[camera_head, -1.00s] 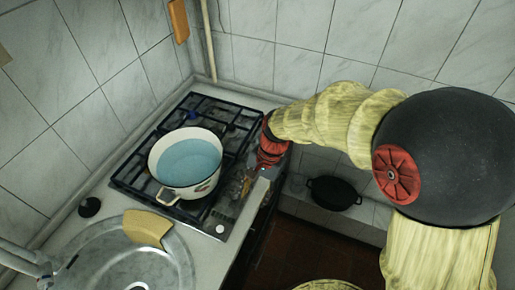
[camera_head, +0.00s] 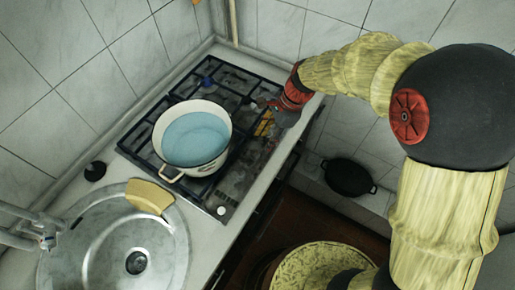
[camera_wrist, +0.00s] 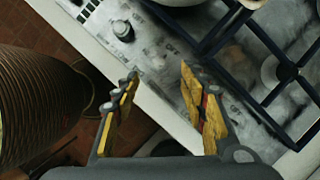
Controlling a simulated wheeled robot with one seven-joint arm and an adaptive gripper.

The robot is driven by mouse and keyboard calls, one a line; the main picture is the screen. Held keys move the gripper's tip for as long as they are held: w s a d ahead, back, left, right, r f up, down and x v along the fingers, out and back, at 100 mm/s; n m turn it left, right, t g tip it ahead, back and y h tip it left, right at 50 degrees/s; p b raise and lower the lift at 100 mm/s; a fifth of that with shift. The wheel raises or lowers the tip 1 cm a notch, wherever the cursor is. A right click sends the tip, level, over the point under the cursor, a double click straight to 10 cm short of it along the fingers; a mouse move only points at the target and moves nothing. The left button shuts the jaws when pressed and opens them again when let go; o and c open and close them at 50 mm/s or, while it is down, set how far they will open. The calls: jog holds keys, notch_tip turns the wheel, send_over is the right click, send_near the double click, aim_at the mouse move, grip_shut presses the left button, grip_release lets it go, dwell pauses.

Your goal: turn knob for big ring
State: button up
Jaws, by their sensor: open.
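The gas stove (camera_head: 240,180) has a black grate and a pale control strip along its front edge. A white knob (camera_head: 221,211) shows at the strip's near end. In the wrist view a dark grey knob (camera_wrist: 122,29) stands on the strip, beyond my left fingertip and clear of it. I cannot tell which ring it serves. My gripper (camera_wrist: 158,72) is open and empty, its yellow-padded fingers apart over the strip's edge. In the head view my gripper (camera_head: 266,122) is over the strip, right of the pot, and its fingertips are small and partly hidden.
A white enamel pot (camera_head: 160,152) with a blue inside stands on the grate, close to my gripper. A metal sink (camera_head: 165,240) with a yellow piece (camera_head: 149,196) on its rim lies nearer. A black pan (camera_head: 348,178) sits on a low ledge at right. Tiled walls close off the back.

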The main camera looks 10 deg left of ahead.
aim_at(256, 151)
jog(key=b+x, duration=0.2)
jog(key=x, duration=0.5)
jog(key=shift+c, duration=0.6)
grip_shut()
